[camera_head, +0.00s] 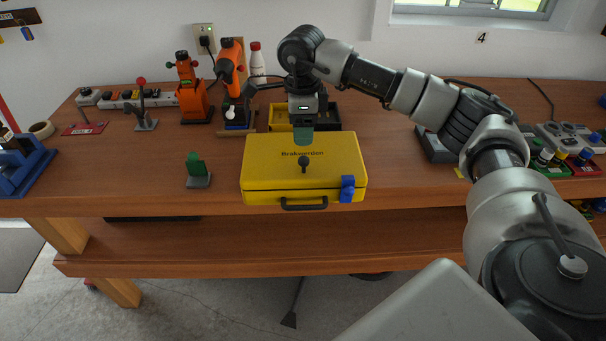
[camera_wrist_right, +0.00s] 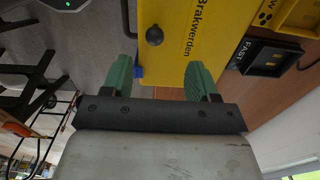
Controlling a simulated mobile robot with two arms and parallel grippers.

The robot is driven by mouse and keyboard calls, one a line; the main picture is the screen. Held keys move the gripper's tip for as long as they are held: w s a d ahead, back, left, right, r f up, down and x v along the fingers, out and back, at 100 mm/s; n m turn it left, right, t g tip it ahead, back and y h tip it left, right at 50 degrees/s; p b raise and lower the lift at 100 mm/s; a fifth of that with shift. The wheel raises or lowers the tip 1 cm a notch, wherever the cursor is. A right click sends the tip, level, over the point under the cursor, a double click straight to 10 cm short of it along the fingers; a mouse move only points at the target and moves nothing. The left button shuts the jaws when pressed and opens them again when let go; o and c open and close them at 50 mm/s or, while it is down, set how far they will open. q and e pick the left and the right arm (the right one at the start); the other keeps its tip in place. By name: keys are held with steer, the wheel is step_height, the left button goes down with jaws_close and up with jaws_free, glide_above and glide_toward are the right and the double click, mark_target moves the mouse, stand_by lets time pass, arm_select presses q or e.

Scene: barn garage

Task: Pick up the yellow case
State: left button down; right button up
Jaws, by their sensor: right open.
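The yellow case (camera_head: 270,165) lies flat and closed near the front edge of the wooden bench. It has "Brakwerden" on its lid, a black knob on top, a black handle in front and a blue latch at its front right. My right gripper (camera_head: 303,137) hangs over the back part of the lid, pointing down. In the right wrist view the case (camera_wrist_right: 205,20) shows beyond the open green fingers (camera_wrist_right: 160,78), with nothing gripped between them. I cannot tell whether the fingers touch the case. My left gripper is not in view.
Behind the case stands a yellow bin (camera_head: 279,118). Orange tools (camera_head: 192,95) stand at the back left. A small green block on a grey base (camera_head: 197,172) is left of the case. Control boxes (camera_head: 572,140) lie at the right. The front left bench top is mostly clear.

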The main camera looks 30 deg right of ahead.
mark_target(304, 157)
step_height(304, 157, down, 4)
steer(key=shift+f+p, duration=0.15)
steer(key=shift+p, duration=0.3)
steer(key=shift+s+f+p, duration=0.1)
steer(key=shift+f+p, duration=0.2)
steer(key=f, duration=0.1)
steer(key=f+p, duration=0.2)
steer(key=shift+s+a+f, duration=0.1)
steer(key=shift+s+f, duration=0.2)
steer(key=shift+w+f, duration=0.1)
steer(key=shift+f, duration=0.45)
jaws_close()
steer(key=shift+r, duration=0.15)
